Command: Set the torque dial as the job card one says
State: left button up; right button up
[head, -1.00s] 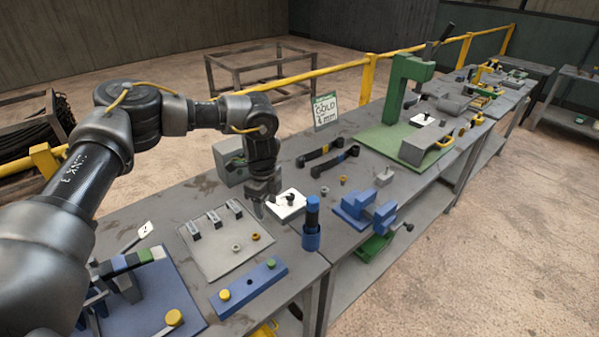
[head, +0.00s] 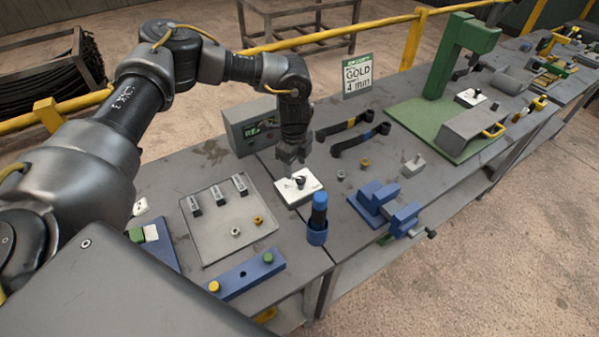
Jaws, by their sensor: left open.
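A white square plate with a black knob, which looks like the torque dial (head: 311,185), lies on the grey workbench near the middle of the head view. My left gripper (head: 292,163) points down just above and behind the knob. It is open and empty, and I cannot tell whether a fingertip touches the knob. The marks on the plate are too small to read. My right gripper is not in view.
A grey box with a green display (head: 246,130) stands behind my left gripper. A blue cylinder in a holder (head: 317,232) stands close in front of the dial. A blue vise (head: 390,208), a grey tray (head: 220,235) and a green press (head: 455,55) are nearby. Another white knob plate (head: 464,99) sits by the press.

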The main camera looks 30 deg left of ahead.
aim_at(301, 178)
pick_arm(q)
jog(key=f, duration=0.1)
jog(key=w+f+p, duration=0.1)
jog(key=f, duration=0.1)
jog(key=w+d+f, duration=0.1)
jog(key=f, duration=0.1)
jog(key=shift+f, duration=0.2)
jog(key=shift+w+a+f+g, duration=0.1)
jog(key=shift+w+f+g, duration=0.2)
jog(key=shift+w+f, duration=0.5)
jog(key=shift+w+a+f+p, duration=0.1)
jog(key=shift+a+f+p, duration=0.25)
jog(key=shift+f, duration=0.3)
jog(key=shift+s+r, duration=0.1)
jog(key=shift+s, duration=0.25)
jog(key=shift+s+d+r, duration=0.25)
jog(key=shift+s+d, duration=0.05)
jog(key=shift+s, duration=0.05)
jog(key=shift+c, duration=0.9)
jog(key=shift+w+f, duration=0.1)
jog(key=shift+w, duration=0.1)
jog(key=shift+c, duration=1.1)
jog(key=shift+w+a+f, duration=0.1)
jog(key=shift+c, duration=1.3)
jog(key=c, duration=0.3)
jog(key=shift+a, duration=0.1)
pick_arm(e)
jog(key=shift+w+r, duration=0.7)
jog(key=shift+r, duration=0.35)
